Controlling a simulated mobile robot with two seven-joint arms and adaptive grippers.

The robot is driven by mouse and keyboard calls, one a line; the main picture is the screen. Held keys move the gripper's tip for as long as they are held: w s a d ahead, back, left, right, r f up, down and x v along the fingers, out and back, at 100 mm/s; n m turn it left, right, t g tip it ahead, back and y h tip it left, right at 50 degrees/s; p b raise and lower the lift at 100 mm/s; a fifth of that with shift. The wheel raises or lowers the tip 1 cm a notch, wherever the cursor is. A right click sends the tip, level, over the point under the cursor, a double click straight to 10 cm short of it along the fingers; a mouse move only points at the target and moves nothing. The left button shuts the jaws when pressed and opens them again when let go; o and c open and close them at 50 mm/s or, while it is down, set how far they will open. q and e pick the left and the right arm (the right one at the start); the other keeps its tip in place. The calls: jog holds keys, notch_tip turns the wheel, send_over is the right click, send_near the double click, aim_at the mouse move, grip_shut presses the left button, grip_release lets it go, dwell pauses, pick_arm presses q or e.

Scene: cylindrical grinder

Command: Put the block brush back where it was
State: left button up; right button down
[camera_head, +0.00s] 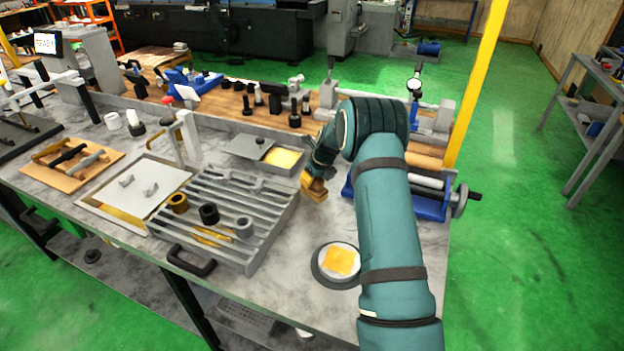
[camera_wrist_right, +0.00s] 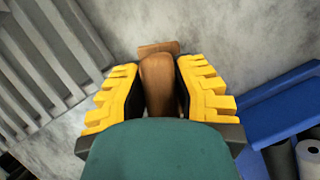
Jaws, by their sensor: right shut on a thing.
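The block brush (camera_wrist_right: 158,82) is brown and wooden. In the right wrist view it sits between the two yellow fingers of my right gripper (camera_wrist_right: 160,88), which is shut on it. A crosspiece of the same brown shows at its far end, over the grey bench top. In the head view my right gripper (camera_head: 313,186) is near the middle of the bench, right of the slatted rack and left of the blue fixture. The brush is mostly hidden there by the gripper. I cannot tell whether it touches the bench. My left gripper is not in view.
The slatted grey rack (camera_head: 262,232) holds several rings. A grey open box (camera_head: 280,168) with yellow contents is behind it. A round dish (camera_head: 325,278) with a yellow cloth is near the front edge. The blue fixture (camera_head: 430,207) with a handwheel limits room at right.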

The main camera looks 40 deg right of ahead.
aim_at(322, 192)
jog(key=shift+f, duration=0.15)
jog(key=c, duration=0.9)
grip_release()
jog(key=shift+o, duration=0.2)
jog(key=shift+r, duration=0.4)
jog(key=v, duration=1.1)
jog(key=shift+s+r+p, duration=0.2)
jog(key=shift+s+p, duration=0.05)
jog(key=shift+p, duration=0.2)
